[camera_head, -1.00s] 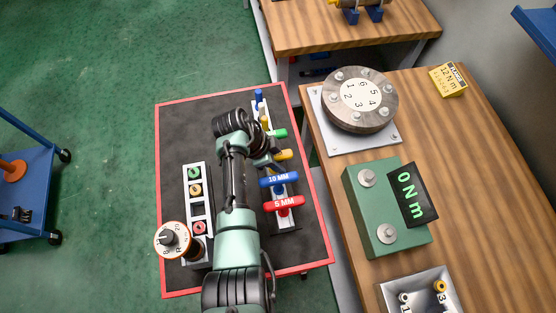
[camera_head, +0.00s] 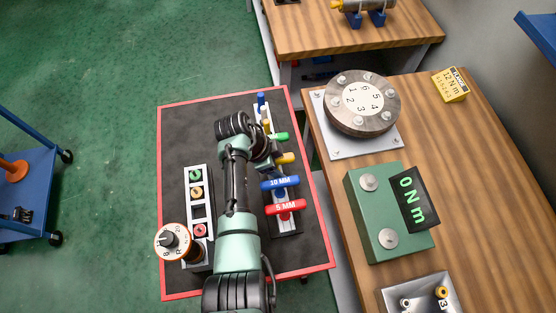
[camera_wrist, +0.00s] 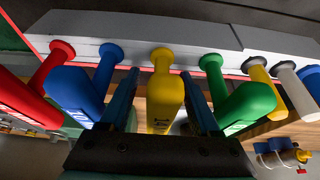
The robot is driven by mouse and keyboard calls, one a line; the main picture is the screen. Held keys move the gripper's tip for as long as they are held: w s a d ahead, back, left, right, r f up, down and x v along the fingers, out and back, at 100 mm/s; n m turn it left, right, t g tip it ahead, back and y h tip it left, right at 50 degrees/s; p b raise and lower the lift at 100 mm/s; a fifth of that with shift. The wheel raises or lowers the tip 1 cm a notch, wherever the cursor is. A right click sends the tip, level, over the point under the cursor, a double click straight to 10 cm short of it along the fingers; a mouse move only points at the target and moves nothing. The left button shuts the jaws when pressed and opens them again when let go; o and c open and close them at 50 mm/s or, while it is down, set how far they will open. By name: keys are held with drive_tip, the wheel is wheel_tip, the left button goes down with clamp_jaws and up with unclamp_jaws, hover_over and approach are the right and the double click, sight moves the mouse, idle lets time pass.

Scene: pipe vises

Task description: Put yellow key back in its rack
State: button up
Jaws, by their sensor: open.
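The yellow key (camera_head: 285,158) stands in the rack (camera_head: 287,224) on the black mat, between the green key (camera_head: 279,137) and the blue 10 MM key (camera_head: 280,183). In the wrist view the yellow key (camera_wrist: 162,92) meets the pale rack bar (camera_wrist: 225,62) in line with its neighbours. My gripper (camera_wrist: 160,98) is open, with one dark finger on each side of the yellow key. Whether the fingers touch it I cannot tell. In the head view my wrist hides part of the rack and the fingers.
The blue key (camera_wrist: 85,90) and green key (camera_wrist: 243,105) stand close outside my fingers. The red 5 MM key (camera_head: 285,206) is at the rack's near end. A socket holder (camera_head: 197,222) and a round dial tool (camera_head: 173,240) are to the left.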

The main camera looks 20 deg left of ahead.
drive_tip(key=b+v, duration=0.1)
drive_tip(key=v, duration=1.2)
drive_tip(key=shift+w, duration=0.15)
drive_tip(key=w+d+r+n+t+y, duration=0.2)
drive_tip(key=w+r+t, duration=0.25)
drive_tip(key=r, duration=0.65)
drive_tip(key=w+d+r+n+t+y, duration=0.15)
drive_tip(key=w+r+t, duration=0.3)
drive_tip(key=r, duration=0.55)
drive_tip(key=w+d+r+n+t+y, duration=0.25)
drive_tip(key=w+r+t, duration=0.2)
drive_tip(key=r, duration=0.65)
drive_tip(key=s+d+r+n+t+h, duration=0.1)
drive_tip(key=s+d+r+t, duration=0.15)
drive_tip(key=r, duration=0.55)
drive_tip(key=s+d+r+n+t, duration=0.2)
drive_tip(key=d+r+t, duration=0.15)
drive_tip(key=r, duration=0.55)
drive_tip(key=s+d+r+n+t+h, duration=0.1)
drive_tip(key=s+d+r+t, duration=0.4)
drive_tip(key=s+r, duration=0.6)
drive_tip(key=shift+s+d+r+n, duration=0.25)
drive_tip(key=shift+s+n, duration=0.35)
drive_tip(key=shift+s, duration=0.1)
